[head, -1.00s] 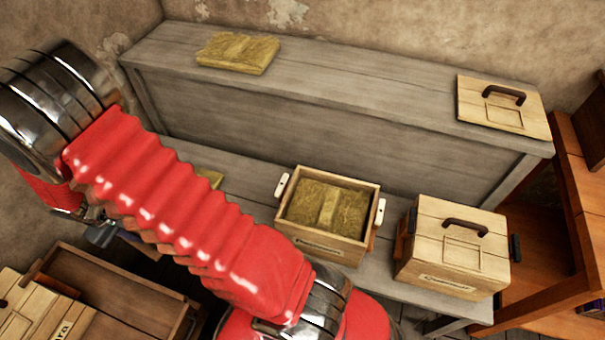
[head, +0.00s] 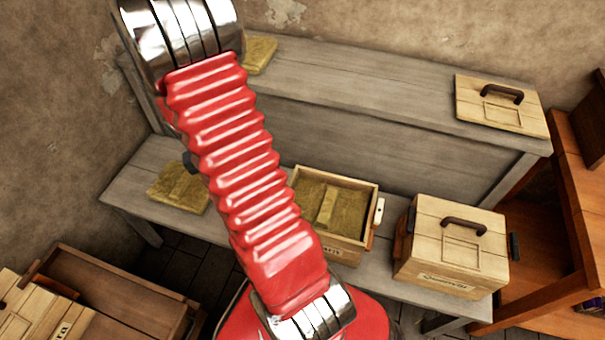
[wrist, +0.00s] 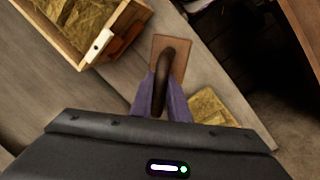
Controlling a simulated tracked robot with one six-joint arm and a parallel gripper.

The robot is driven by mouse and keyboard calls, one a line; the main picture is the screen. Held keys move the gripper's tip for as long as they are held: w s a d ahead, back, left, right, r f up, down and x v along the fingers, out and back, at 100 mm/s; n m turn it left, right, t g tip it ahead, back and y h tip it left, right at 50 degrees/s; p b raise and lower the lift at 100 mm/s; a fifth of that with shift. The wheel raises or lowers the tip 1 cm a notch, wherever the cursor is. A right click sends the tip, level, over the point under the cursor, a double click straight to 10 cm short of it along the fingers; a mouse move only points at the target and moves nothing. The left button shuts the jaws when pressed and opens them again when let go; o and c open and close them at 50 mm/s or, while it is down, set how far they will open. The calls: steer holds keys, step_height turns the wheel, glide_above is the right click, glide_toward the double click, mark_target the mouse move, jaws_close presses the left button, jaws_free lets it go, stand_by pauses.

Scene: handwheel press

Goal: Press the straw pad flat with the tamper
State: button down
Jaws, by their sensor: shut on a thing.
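In the wrist view my gripper (wrist: 161,98) is shut on the dark curved handle of the tamper (wrist: 181,47), whose brown rectangular plate shows beyond the fingers. It appears over the bench, between a crate and a straw pad; its height is unclear. In the head view my arm hides the tamper and most of the gripper. One straw pad (head: 178,188) lies on the lower bench at left, also in the wrist view (wrist: 211,108). Another straw pad (head: 345,208) sits inside the open wooden crate (head: 348,250). A third straw pad (head: 262,52) lies on the upper shelf, partly hidden.
A closed wooden box (head: 448,245) with a dark handle stands right of the crate on the lower bench (head: 133,190). A lid (head: 500,103) lies on the upper shelf (head: 370,80). A wooden bin (head: 110,300) is at lower left.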

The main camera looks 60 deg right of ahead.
steer(key=s+d+r+m, duration=0.1)
steer(key=s+d+m, duration=0.2)
steer(key=s, duration=0.7)
steer(key=s+d+r+m+y, duration=0.1)
steer(key=s+d+m, duration=0.3)
steer(key=s+d, duration=0.3)
steer(key=s, duration=0.3)
steer(key=shift+s+d+m+g, duration=0.15)
steer(key=shift+d+m+g, duration=0.15)
steer(key=shift+f, duration=0.2)
steer(key=shift+f, duration=4.4)
steer(key=shift+a+f, duration=0.1)
steer(key=shift+f, duration=0.3)
